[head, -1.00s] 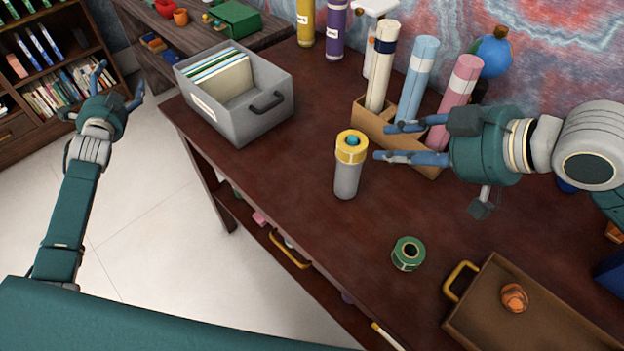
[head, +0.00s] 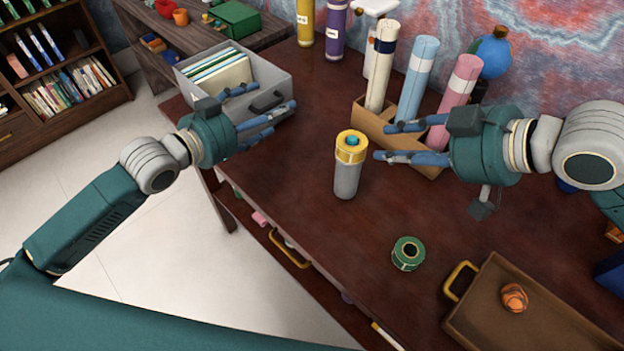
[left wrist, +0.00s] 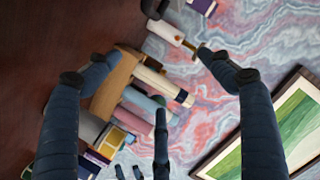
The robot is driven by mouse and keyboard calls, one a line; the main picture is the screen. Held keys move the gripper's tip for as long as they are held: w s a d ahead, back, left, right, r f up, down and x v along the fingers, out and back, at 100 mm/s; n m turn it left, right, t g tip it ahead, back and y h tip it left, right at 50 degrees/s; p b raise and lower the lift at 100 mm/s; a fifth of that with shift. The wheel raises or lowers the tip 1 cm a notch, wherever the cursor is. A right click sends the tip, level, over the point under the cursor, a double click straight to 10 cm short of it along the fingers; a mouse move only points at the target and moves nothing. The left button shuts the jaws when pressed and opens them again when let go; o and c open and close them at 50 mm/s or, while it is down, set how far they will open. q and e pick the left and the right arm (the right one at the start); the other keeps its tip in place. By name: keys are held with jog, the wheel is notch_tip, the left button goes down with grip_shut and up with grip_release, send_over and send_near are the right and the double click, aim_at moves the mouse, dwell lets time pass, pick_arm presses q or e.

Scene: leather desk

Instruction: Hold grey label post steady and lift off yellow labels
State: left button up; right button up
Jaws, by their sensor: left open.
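The grey label post (head: 347,182) stands upright on the dark red desk, with yellow labels (head: 351,147) around its upper part and a teal top. My left gripper (head: 266,118) is open and empty, left of the post, in front of the grey file bin. My right gripper (head: 384,141) is open, just right of the post's yellow top, its fingers pointing left towards it. I see no contact between either gripper and the post.
A grey bin (head: 225,125) of files is partly hidden by my left gripper. A wooden holder (head: 371,125) with white, blue and pink rolls stands behind the post. A green tape roll (head: 408,254) and a brown tray (head: 540,325) lie in front.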

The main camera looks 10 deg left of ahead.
aim_at(352, 175)
pick_arm(q)
jog(key=s+d+f+n+g+h, duration=0.1)
jog(key=s+d+f+g+h, duration=0.15)
jog(key=s+d, duration=0.35)
jog(key=s+d+f+n+g+h, duration=0.1)
jog(key=s+d+f+g, duration=0.15)
jog(key=s+d, duration=0.4)
jog(key=shift+y, duration=0.25)
jog(key=x, duration=1)
jog(key=shift+a+f, duration=0.15)
jog(key=shift+f, duration=0.25)
